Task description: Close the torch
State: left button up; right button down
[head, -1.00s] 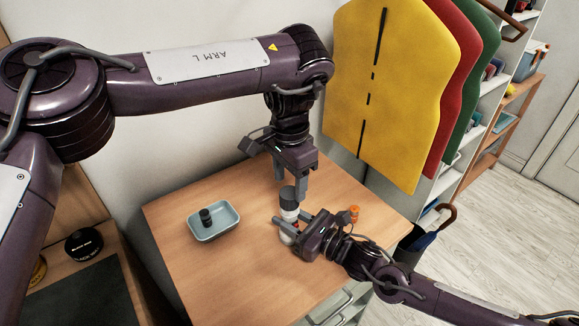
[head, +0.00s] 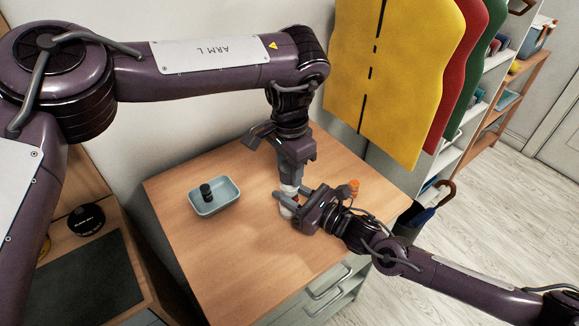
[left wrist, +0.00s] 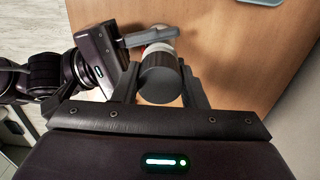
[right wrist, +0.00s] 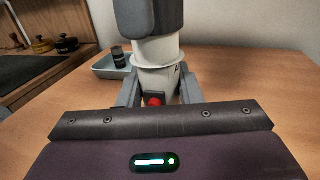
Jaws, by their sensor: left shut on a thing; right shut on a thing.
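The torch (head: 290,189) stands upright over the table, with a white body and a dark grey top (left wrist: 160,78). In the right wrist view its white body (right wrist: 157,80) shows a rim and a red button (right wrist: 154,100). My left gripper (head: 290,178) points down from above and is shut on the dark top. My right gripper (head: 284,203) comes in from the right and is shut on the lower white body. The left finger hides the top in the right wrist view. Whether the top and body meet fully cannot be told.
A blue-grey tray (head: 226,204) with a small black cylinder (head: 206,192) in it sits to the left on the wooden table (head: 240,255). An orange object (head: 353,187) lies just right of the grippers. The table's front is clear.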

pick_arm(q)
jog(key=m, duration=0.5)
jog(key=shift+c, duration=0.2)
jog(key=m, duration=0.4)
jog(key=shift+m, duration=0.3)
jog(key=m, duration=1.2)
jog(key=shift+m, duration=0.3)
jog(key=m, duration=0.8)
jog(key=shift+m, duration=0.3)
jog(key=m, duration=0.3)
jog(key=shift+w, duration=0.1)
jog(key=o, duration=1.1)
